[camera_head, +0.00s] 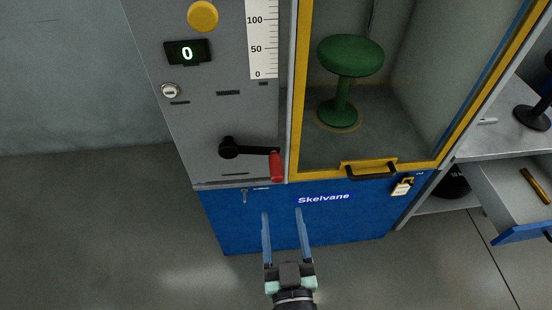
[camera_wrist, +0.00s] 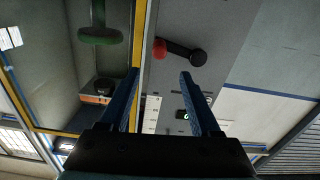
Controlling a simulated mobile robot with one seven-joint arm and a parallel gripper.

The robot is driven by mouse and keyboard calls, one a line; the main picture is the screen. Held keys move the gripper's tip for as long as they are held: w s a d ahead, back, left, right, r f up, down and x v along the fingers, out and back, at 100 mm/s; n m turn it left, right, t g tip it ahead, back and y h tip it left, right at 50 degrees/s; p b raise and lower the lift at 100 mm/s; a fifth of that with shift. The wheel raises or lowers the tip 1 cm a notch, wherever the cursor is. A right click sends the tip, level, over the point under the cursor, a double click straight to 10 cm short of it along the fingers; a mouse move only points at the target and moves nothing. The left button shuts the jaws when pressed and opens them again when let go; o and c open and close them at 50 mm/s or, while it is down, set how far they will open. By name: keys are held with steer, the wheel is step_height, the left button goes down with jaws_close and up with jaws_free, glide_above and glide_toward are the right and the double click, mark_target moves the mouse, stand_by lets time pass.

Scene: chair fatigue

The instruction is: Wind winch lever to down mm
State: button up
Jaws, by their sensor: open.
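The winch lever (camera_head: 252,150) is a black crank on the grey panel, with its hub at the left and a red handle (camera_head: 276,167) hanging at its right end. The lever also shows in the wrist view (camera_wrist: 182,52), with the red handle (camera_wrist: 159,50) at its left. A white scale (camera_head: 262,40) marked 0, 50 and 100 is above it, and a small display (camera_head: 187,52) reads 0. My gripper (camera_head: 283,212) is open and empty, in front of the blue lower panel in the head view, apart from the lever. Its two blue fingers also show in the wrist view (camera_wrist: 158,82).
A yellow-framed cabinet window with a green stool (camera_head: 350,57) inside stands right of the panel. A yellow-and-black handle (camera_head: 370,170) and a padlock (camera_head: 403,187) are on its lower edge. An open blue drawer (camera_head: 520,195) is at the far right. The floor at left is clear.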

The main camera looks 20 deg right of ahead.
mark_target(278, 181)
steer(key=x, duration=0.4)
steer(key=b+x, duration=0.1)
steer(key=x, duration=0.3)
steer(key=b+x, duration=0.1)
steer(key=x, duration=0.3)
steer(key=shift+w+d+f, duration=0.2)
steer(key=shift+w+f, duration=0.05)
steer(key=shift+w, duration=0.05)
jaws_close()
stand_by(1.1)
